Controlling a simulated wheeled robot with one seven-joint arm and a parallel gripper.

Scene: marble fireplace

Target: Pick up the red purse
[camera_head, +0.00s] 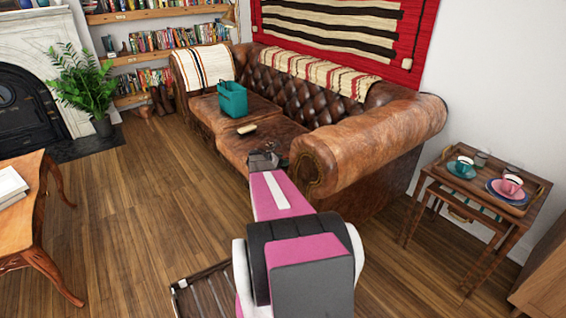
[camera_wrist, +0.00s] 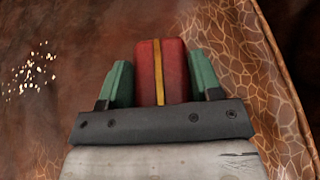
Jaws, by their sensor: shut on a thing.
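The red purse (camera_wrist: 149,72) shows in the wrist view as a small red block with a yellow stripe down its middle. It sits between the two green fingers of my gripper (camera_wrist: 160,80), which is shut on it. Brown leather with a cracked pattern lies behind it. In the head view my gripper (camera_head: 263,161) is at the front edge of the brown leather sofa (camera_head: 370,140), beside its near armrest. The purse cannot be made out in the head view. I cannot tell whether it touches the seat.
A teal bag (camera_head: 232,100) and a small cream item (camera_head: 247,129) are on the sofa seat. A side table (camera_head: 462,207) with cups stands at right. A wooden table (camera_head: 22,215) stands at left. The floor (camera_head: 140,200) between is largely clear.

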